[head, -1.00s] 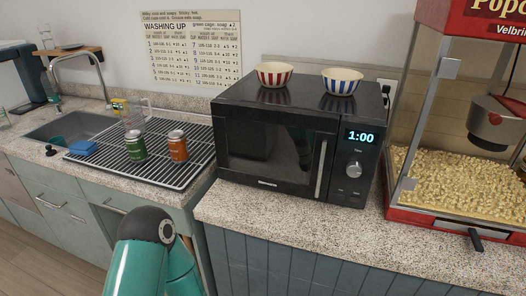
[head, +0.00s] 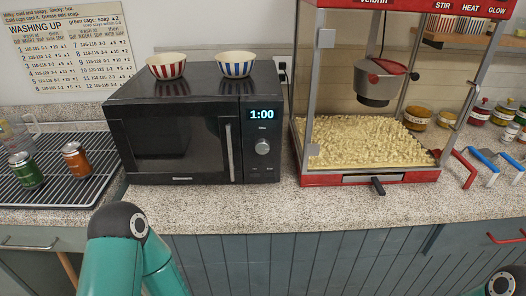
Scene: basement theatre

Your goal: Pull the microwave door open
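The black microwave (head: 192,128) stands on the speckled counter, left of the popcorn machine. Its door (head: 172,145) looks shut, with a vertical silver handle (head: 230,152) at the door's right edge. The panel right of the handle shows 1:00 above a round knob. A teal arm link of mine is low at the left, in front of the counter, and a bit of another shows at the lower right corner. Neither gripper is in view.
A red-striped bowl (head: 167,66) and a blue-striped bowl (head: 236,65) sit on the microwave. The popcorn machine (head: 370,179) stands close to its right. A green can (head: 26,171) and an orange can (head: 76,159) stand on the rack at left. Counter in front is clear.

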